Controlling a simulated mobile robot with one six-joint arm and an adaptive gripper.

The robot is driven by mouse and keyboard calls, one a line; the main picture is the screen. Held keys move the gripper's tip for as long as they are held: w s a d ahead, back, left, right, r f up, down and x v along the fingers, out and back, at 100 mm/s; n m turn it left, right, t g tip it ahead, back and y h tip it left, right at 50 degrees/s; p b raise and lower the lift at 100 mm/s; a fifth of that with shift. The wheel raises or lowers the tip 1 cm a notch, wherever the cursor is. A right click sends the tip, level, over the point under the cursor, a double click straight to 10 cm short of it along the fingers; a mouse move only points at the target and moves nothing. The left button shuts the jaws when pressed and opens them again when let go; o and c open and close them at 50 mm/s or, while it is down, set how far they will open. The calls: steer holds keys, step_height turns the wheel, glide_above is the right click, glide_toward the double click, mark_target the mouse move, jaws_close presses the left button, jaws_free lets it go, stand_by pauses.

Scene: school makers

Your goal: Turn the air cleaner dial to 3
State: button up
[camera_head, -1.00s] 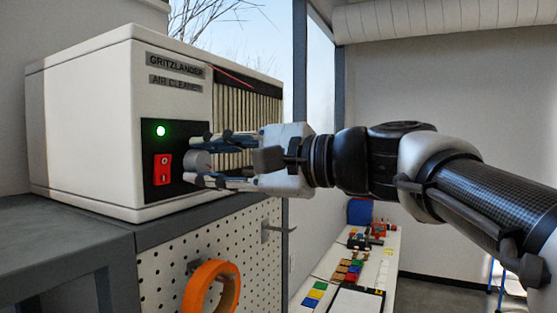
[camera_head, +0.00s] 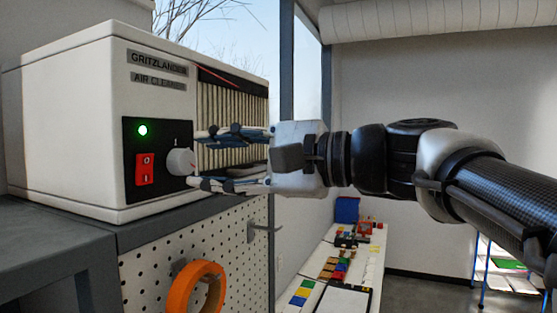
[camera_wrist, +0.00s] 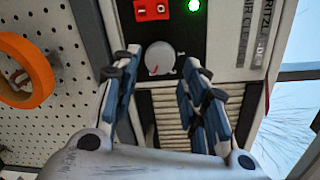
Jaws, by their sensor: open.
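The white air cleaner (camera_head: 65,120) stands on a dark grey bench top. Its black panel carries a lit green lamp, a red rocker switch (camera_head: 145,169) and the round grey dial (camera_head: 180,161). In the wrist view the dial (camera_wrist: 160,58) shows a red mark pointing to the picture's lower left; its numbers are too small to read. My gripper (camera_head: 197,158) is open, its fingers one above the other in the head view. The fingertips are at or just off the dial's front face, level with it. In the wrist view, the dial lies between the tips (camera_wrist: 162,64).
The cleaner's slatted grille (camera_head: 232,120) lies right of the dial, behind my fingers. A pegboard (camera_head: 150,258) below holds an orange tape roll (camera_head: 188,287) and a hook. A low table (camera_head: 320,262) with coloured parts stands farther back.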

steer(key=v, duration=0.8)
steer(key=shift+d, duration=0.2)
steer(key=s+d+f+h+b, duration=0.15)
steer(key=f+b, duration=0.25)
steer(key=f, duration=0.7)
steer(key=s+f+n+h+b, duration=0.1)
steer(key=s+f+h+b, duration=0.2)
steer(key=f, duration=0.8)
steer(key=s+d+f+h+b, duration=0.1)
steer(key=f+h+b, duration=0.3)
steer(key=f, duration=0.7)
steer(key=s+d+f+n+h+b, duration=0.2)
steer(key=s+d+f+b, duration=0.1)
steer(key=f, duration=0.8)
steer(key=s+d+f+n+g+h+b, duration=0.1)
steer(key=s+d+f+n+h+b, duration=0.1)
steer(key=f, duration=0.8)
steer(key=s+d+f+n+h+b, duration=0.3)
steer(key=s+d+f+b, duration=0.2)
steer(key=d+f+b, duration=0.3)
step_height(320, 180, down, 4)
steer(key=shift+s+r+g+h, duration=0.15)
steer(key=shift+s+g+h, duration=0.1)
steer(key=shift+g+h, duration=0.1)
